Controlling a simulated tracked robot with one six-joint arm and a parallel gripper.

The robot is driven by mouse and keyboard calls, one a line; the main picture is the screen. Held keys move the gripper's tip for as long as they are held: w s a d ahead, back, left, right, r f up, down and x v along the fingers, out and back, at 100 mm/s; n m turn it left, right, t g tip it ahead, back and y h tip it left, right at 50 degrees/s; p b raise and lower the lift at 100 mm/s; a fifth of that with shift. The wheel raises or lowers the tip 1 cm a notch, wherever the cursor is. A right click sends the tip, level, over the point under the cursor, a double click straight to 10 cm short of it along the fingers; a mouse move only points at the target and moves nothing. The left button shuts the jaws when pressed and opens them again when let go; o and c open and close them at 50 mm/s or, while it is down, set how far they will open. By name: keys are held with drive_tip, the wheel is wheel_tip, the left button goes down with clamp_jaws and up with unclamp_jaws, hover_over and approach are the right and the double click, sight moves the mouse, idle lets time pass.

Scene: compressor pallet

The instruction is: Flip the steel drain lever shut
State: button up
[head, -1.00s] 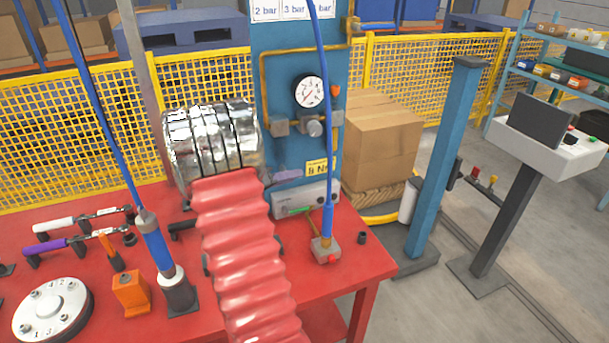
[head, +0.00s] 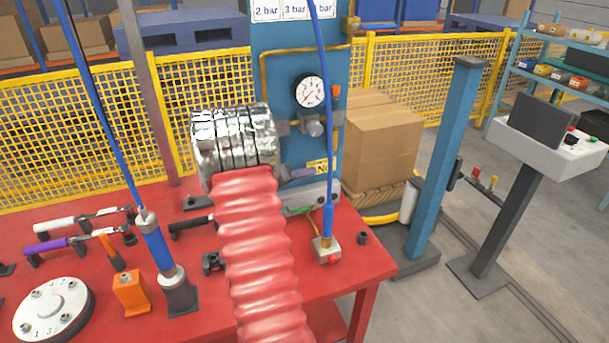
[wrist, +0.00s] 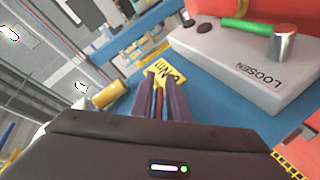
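My gripper (head: 302,172) is in front of the lower part of the blue gauge panel (head: 300,68), just past the silver wrist end of my arm. In the wrist view my two purple-grey fingers (wrist: 162,92) stand a little apart, with a thin red strip showing between them. Their tips overlap a yellow label (wrist: 168,76) in the picture; whether they touch anything there is unclear. I cannot pick out a steel drain lever for certain in either view; my arm and gripper cover part of the panel. A brass-coloured cylinder (wrist: 108,95) lies left of the fingers.
A pressure gauge (head: 310,91) and pipe fittings (head: 313,127) are above my gripper. A blue hose (head: 328,130) hangs close on the right.

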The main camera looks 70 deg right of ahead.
clamp_jaws()
drive_tip(key=shift+d+r, duration=0.1)
drive_tip(key=shift+r, duration=0.15)
idle(0.5)
